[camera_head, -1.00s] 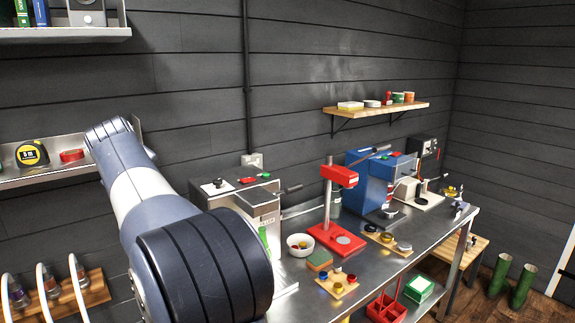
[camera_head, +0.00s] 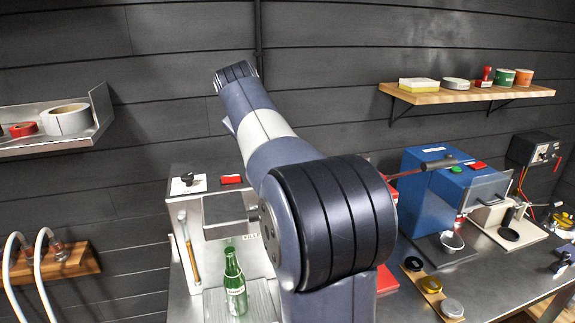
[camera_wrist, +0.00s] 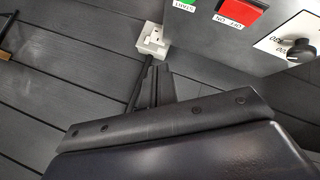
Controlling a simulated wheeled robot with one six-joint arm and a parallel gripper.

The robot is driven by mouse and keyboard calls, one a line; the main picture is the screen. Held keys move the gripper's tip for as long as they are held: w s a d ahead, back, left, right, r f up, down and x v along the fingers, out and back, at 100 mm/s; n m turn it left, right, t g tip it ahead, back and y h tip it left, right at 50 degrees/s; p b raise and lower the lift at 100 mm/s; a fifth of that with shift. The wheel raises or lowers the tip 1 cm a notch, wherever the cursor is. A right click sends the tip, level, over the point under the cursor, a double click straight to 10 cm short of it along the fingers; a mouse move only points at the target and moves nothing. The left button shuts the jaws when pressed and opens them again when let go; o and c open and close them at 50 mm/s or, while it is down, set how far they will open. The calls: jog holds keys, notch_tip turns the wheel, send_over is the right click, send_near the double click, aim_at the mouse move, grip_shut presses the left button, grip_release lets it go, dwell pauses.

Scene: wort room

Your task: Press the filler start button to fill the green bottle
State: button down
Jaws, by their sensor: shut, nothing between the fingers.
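The filler (camera_head: 190,215) is a metal cabinet with a red switch (camera_head: 231,179) and a black knob (camera_head: 187,178) on top. The green bottle (camera_head: 235,283) stands upright in its front bay. The green start button (camera_wrist: 188,3) shows only partly at the top edge of the wrist view, beside the red switch (camera_wrist: 240,12); my arm hides it in the head view. My gripper (camera_wrist: 160,72) is shut and empty, apart from the button and below it in the wrist picture. The head view does not show the gripper.
A white wall socket (camera_wrist: 151,40) shows near my fingertips in the wrist view. A blue machine (camera_head: 440,190) stands right of my arm, with a wooden tray (camera_head: 432,293) of small round pieces before it. A wooden shelf (camera_head: 465,94) hangs above; a metal shelf (camera_head: 70,142) is at left.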

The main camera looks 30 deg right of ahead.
jog(key=shift+d, duration=0.35)
jog(key=shift+f, duration=0.1)
notch_tip(320, 180, down, 9)
jog(key=b, duration=0.7)
jog(key=shift+r, duration=0.2)
dwell(1.8)
jog(key=shift+f, duration=0.4)
